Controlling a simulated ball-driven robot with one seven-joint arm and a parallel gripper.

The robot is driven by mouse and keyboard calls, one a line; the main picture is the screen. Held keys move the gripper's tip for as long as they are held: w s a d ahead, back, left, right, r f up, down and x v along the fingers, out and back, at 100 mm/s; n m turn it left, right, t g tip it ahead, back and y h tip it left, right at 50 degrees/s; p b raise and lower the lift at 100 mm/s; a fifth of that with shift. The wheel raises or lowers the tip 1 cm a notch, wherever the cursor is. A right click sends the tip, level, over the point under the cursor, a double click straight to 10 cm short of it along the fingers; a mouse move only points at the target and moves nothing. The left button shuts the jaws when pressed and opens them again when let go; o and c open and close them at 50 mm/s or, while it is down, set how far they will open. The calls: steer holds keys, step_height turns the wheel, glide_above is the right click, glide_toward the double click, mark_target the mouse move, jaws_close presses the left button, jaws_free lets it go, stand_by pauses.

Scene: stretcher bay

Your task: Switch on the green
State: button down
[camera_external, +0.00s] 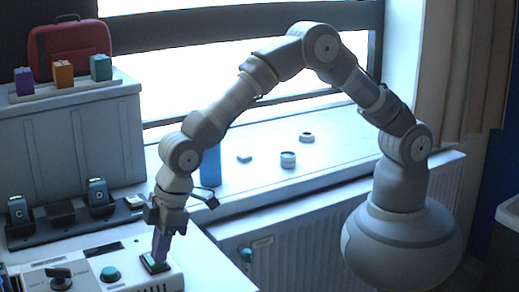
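A pale control box (92,260) stands on the table at the lower left. A green-topped square switch (154,264) in a dark frame sits at its right end, partly covered by my gripper. My gripper (159,260) points down at this switch, its narrow fingers together and their tips at or just above its top. I cannot tell whether they touch it or whether the switch is on. A round teal-green button (110,274) sits to the left on the same box, and a dark rotary knob (60,277) further left.
A charger rack (70,225) with dark handsets stands behind the box. A grey cabinet (80,140) bears purple, orange and teal blocks and a red case (69,48). A blue bottle (211,165) and small round items stand on the windowsill. A radiator (330,220) is below.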

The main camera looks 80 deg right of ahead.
steer(key=shift+w+d+r+p, duration=0.15)
steer(key=shift+w+d+p, duration=0.25)
steer(key=shift+w+d, duration=0.1)
stand_by(0.3)
steer(key=r+p, duration=0.2)
steer(key=r, duration=0.1)
steer(key=r+p, duration=0.1)
steer(key=r, duration=0.1)
steer(key=shift+s+a+p, duration=0.25)
steer(key=shift+a+p, duration=0.05)
steer(key=s+r+p, duration=0.1)
steer(key=s+r, duration=0.2)
steer(key=r, duration=0.5)
steer(key=shift+s+d, duration=0.15)
steer(key=shift+s, duration=0.2)
steer(key=shift+r, duration=0.15)
